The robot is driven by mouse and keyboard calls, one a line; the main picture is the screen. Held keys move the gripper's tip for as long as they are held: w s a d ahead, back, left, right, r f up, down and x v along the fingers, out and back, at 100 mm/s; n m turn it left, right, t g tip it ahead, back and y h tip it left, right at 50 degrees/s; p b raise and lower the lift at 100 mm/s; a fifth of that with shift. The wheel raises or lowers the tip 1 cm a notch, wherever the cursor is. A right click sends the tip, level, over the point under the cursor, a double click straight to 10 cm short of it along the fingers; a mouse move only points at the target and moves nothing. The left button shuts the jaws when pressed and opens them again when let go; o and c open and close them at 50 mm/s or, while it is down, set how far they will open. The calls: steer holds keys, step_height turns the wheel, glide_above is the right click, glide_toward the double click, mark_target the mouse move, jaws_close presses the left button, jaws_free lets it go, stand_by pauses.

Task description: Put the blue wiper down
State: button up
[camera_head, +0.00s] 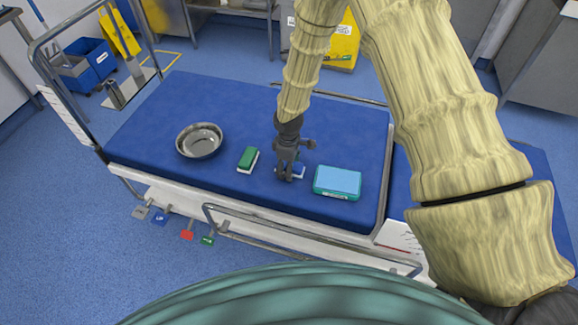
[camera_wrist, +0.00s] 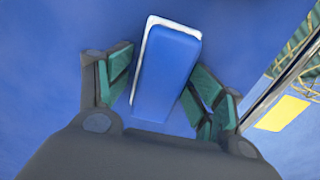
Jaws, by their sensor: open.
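The blue wiper (camera_wrist: 166,72) has a blue body on a white base. In the wrist view it lies between the spread fingers of my gripper (camera_wrist: 160,90), on the blue table surface. In the head view only parts of the wiper (camera_head: 299,171) show around my gripper (camera_head: 290,172), which points down over it. My gripper is open; gaps show between the wiper and the fingers for much of their length. Whether a finger brushes it lower down cannot be told.
A green wiper (camera_head: 248,158) lies left of my gripper, and a metal bowl (camera_head: 199,141) stands farther left. A teal box with a light blue top (camera_head: 337,181) is close on the right. The back of the operating table (camera_head: 235,100) is bare.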

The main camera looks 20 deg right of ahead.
steer(key=shift+r, duration=0.1)
step_height(320, 180, up, 13)
steer(key=shift+f+b, duration=0.2)
steer(key=shift+b, duration=0.15)
stand_by(0.3)
stand_by(0.4)
